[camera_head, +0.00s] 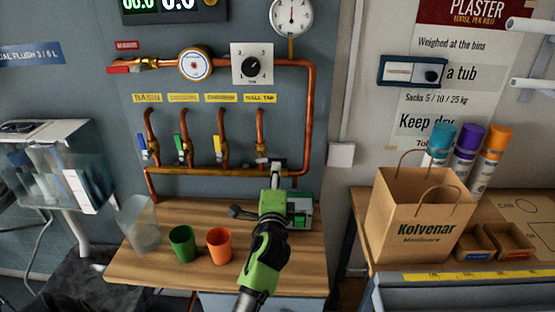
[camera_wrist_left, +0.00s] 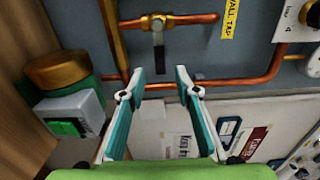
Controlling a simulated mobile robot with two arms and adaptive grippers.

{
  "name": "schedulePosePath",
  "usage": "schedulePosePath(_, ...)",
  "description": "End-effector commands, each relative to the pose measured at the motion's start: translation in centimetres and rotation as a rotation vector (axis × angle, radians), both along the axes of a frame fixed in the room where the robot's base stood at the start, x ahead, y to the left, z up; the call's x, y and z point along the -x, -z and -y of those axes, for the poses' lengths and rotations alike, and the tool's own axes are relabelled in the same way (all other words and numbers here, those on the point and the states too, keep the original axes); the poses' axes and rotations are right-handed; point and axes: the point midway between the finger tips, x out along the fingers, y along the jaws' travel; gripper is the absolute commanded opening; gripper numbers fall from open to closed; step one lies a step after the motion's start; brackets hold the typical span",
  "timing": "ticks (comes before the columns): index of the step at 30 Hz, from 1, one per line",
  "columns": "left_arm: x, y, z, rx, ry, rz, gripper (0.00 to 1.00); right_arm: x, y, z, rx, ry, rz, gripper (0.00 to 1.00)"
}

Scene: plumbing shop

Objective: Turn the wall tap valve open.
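The wall tap valve (camera_head: 261,150) is on the lower end of the copper pipe under the yellow "WALL TAP" label (camera_head: 260,98). In the left wrist view its brass body and grey lever (camera_wrist_left: 159,58) show beyond the fingertips, roughly in line with the gap. The lever stands across the short brass pipe in that view. My left gripper (camera_head: 275,170) is just below and right of the valve in the head view, partly covering the pipe there. In the wrist view the left gripper (camera_wrist_left: 157,78) is open and empty, its fingers apart from the lever. My right gripper is not in view.
Blue (camera_head: 143,152), green (camera_head: 180,148) and yellow (camera_head: 219,150) valve levers lie to the left. The wooden shelf holds a green cup (camera_head: 182,244), an orange cup (camera_head: 219,245) and a grey-green device (camera_head: 301,207). A paper bag (camera_head: 410,215) stands on the right bench.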

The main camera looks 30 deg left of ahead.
Motion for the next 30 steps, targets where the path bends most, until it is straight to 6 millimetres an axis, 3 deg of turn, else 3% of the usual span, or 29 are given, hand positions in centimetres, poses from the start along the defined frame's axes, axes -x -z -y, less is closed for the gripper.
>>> schedulePosePath(6,-3.8,-0.2,-2.3,0.001,-0.001,0.001,0.30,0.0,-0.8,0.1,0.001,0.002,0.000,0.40)
schedulePosePath(12,-6.0,0.0,-3.6,0.002,0.000,0.000,0.30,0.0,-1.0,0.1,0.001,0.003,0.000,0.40)
schedulePosePath(26,-7.0,0.1,-4.3,0.003,0.000,-0.001,0.30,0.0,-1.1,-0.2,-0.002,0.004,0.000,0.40)
schedulePosePath(30,-7.0,0.1,-4.3,0.003,0.000,-0.001,0.00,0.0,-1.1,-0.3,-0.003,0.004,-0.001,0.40)
